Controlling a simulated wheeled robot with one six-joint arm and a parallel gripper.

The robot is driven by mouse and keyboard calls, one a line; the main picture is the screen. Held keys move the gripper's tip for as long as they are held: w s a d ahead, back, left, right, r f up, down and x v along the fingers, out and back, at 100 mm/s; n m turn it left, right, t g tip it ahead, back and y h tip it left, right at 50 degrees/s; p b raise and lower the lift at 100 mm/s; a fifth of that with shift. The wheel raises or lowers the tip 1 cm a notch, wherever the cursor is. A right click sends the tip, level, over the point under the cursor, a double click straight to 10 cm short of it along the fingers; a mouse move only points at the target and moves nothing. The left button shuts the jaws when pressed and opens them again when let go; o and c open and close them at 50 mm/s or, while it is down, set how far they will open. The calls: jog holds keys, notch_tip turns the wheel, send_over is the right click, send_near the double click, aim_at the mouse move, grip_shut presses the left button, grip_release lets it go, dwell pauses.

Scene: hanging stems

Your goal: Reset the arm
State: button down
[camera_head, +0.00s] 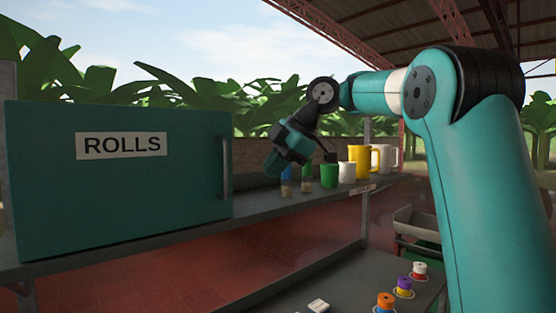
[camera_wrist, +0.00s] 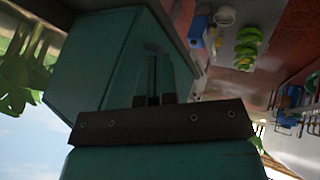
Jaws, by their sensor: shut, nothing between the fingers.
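My arm reaches in from the right of the head view, bends over the shelf and hangs down at the wrist. My gripper (camera_head: 273,166) points down and to the left, in front of the low wall and near the right side of the teal cabinet. Its fingertips are small and dark there. In the wrist view the dark base of my gripper (camera_wrist: 154,99) crosses the middle, with its short fingers close together and nothing between them.
The teal cabinet (camera_head: 110,205) marked ROLLS stands at left with its door shut. A green cup (camera_head: 329,175), a white cup (camera_head: 347,172) and a yellow mug (camera_head: 360,160) stand on the shelf (camera_head: 215,232). Coloured spools (camera_head: 404,284) sit on a lower table.

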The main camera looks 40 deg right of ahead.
jog(key=s+a+f+m+g+y+b, duration=0.1)
jog(key=s+a+f+m+g+b, duration=0.15)
jog(key=s+a+f, duration=0.4)
jog(key=s+a+f+m+g+b, duration=0.1)
jog(key=s+a+f+m+b, duration=0.25)
jog(key=a+f, duration=0.5)
jog(key=s+a+f+m+g+h+b, duration=0.1)
jog(key=s+a+f, duration=0.4)
jog(key=s+f, duration=0.9)
jog(key=s+m+g+b, duration=0.1)
jog(key=s+m+b, duration=0.1)
jog(key=s, duration=0.1)
jog(key=shift+s+a+f+m, duration=0.15)
jog(key=shift+s+a+m, duration=0.05)
jog(key=shift+m, duration=0.2)
